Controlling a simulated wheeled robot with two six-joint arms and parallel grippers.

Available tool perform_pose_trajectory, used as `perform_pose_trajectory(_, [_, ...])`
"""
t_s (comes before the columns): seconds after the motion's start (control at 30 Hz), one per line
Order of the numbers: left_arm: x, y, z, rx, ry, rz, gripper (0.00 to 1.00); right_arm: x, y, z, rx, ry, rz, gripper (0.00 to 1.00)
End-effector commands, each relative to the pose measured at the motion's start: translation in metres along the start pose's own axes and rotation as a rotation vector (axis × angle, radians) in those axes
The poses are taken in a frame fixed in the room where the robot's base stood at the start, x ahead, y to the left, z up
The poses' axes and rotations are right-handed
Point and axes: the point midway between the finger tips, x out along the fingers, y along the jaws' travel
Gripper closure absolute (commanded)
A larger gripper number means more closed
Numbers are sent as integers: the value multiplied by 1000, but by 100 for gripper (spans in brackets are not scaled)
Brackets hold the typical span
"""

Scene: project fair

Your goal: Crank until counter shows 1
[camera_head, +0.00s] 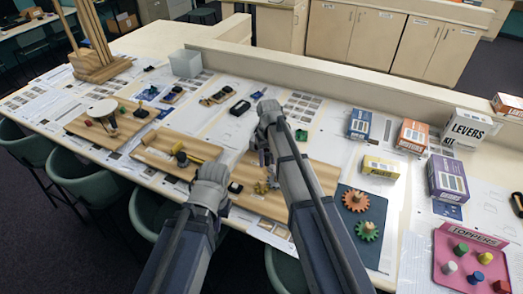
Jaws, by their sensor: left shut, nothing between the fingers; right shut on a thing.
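A wooden board (285,213) lies at the front middle of the table, with a mechanism of small brass-coloured parts (262,187) on it. A small dark block (235,187) beside them may be the counter; its digit is too small to read. My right gripper (262,156) reaches down over this board from behind the mechanism. It is shut on what seems to be the crank handle, but its forearm and wrist hide most of the grip. My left gripper (231,161) is shut and empty, just left of the right one, low over the board.
Right are a dark mat with orange (356,200) and green gears (367,230), several boxes including a levers kit (468,130), and a pink tray (450,240).

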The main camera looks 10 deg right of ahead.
Motion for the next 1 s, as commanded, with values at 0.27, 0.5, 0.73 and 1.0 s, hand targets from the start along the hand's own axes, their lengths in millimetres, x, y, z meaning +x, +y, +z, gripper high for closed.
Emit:
perform_pose_trajectory(0.27, [0,0,0,0,0,0,100,0,1,-1,0,1,0,97])
perform_pose_trajectory(0.5, [0,0,0,0,0,0,100,0,0,-1,0,1,0,97])
perform_pose_trajectory(0.73, [0,0,0,0,0,0,100,0,3,-2,0,1,0,97])
perform_pose_trajectory(1.0, [0,0,0,0,0,0,100,0,28,-8,2,1,0,97])
